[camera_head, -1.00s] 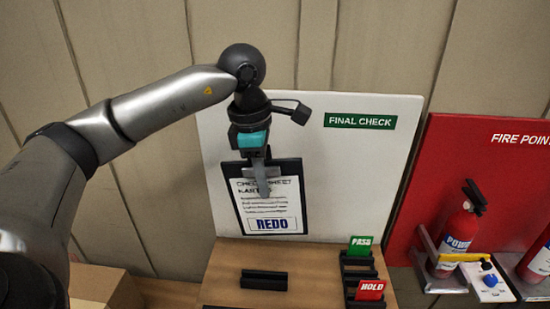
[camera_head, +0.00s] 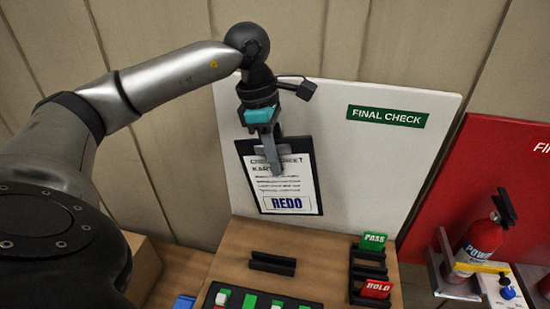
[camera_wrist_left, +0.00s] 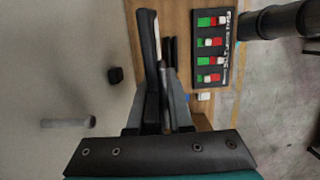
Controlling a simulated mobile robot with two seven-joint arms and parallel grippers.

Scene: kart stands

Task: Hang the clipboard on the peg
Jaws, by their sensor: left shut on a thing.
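The clipboard (camera_head: 287,188) is black with a white check sheet marked REDO. It hangs nearly upright in front of the white FINAL CHECK board (camera_head: 378,171), above the wooden desk. My left gripper (camera_head: 277,165) is shut on its upper part, fingers pointing down. In the left wrist view the clipboard (camera_wrist_left: 147,45) shows nearly edge-on between the fingers (camera_wrist_left: 166,110). A grey peg (camera_wrist_left: 68,123) sticks out from the board to the left there, apart from the clipboard. The head view does not show the peg. My right gripper is not in view.
On the desk (camera_head: 323,250) are a black slotted block (camera_head: 272,262), a black rack with green PASS (camera_head: 373,241) and red HOLD (camera_head: 376,289) cards, and a panel of coloured switches (camera_wrist_left: 209,48). A fire extinguisher (camera_head: 478,245) stands right.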

